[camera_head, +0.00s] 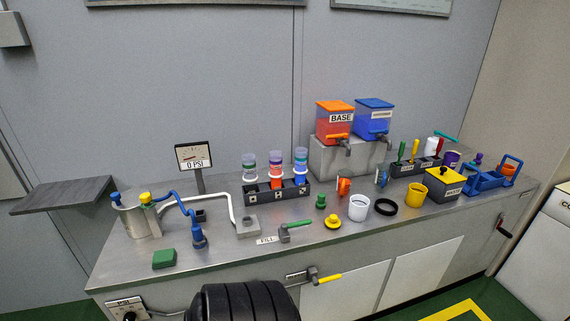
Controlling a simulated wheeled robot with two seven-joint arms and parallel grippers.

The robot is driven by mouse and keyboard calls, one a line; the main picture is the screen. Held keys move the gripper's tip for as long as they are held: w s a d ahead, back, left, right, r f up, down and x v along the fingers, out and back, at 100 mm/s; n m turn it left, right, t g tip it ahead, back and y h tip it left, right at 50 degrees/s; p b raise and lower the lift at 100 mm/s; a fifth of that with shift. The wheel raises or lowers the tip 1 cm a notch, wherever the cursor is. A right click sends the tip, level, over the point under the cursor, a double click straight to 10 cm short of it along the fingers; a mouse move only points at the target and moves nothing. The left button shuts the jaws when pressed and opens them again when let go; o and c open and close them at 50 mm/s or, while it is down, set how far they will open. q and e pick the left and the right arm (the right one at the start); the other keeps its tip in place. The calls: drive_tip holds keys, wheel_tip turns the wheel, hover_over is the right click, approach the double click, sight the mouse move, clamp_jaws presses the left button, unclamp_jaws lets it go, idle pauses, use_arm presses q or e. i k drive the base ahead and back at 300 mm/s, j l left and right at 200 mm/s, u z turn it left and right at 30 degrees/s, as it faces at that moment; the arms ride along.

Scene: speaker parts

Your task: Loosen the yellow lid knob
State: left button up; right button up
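A yellow knob (145,198) sits at the top right of a metal pot (137,222) at the left end of the bench. A blue knob (115,197) is on the pot's left side. A blue hose (172,195) starts near the yellow knob and leads to a blue fitting (198,236) on the bench. The knob is too small to tell how tight it is. Another yellow round piece (332,222) with a raised centre lies mid-bench. Neither of my grippers is in view.
A green block (164,259) lies in front of the pot. A gauge (194,157) reading 0 PSI stands behind, and a dark shelf (62,195) juts out at left. Cups, a black ring (386,207) and orange and blue tanks (336,120) occupy the right. A ribbed black shape is at bottom centre.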

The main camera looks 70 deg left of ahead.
sight(145, 198)
drive_tip(key=u, duration=3.55)
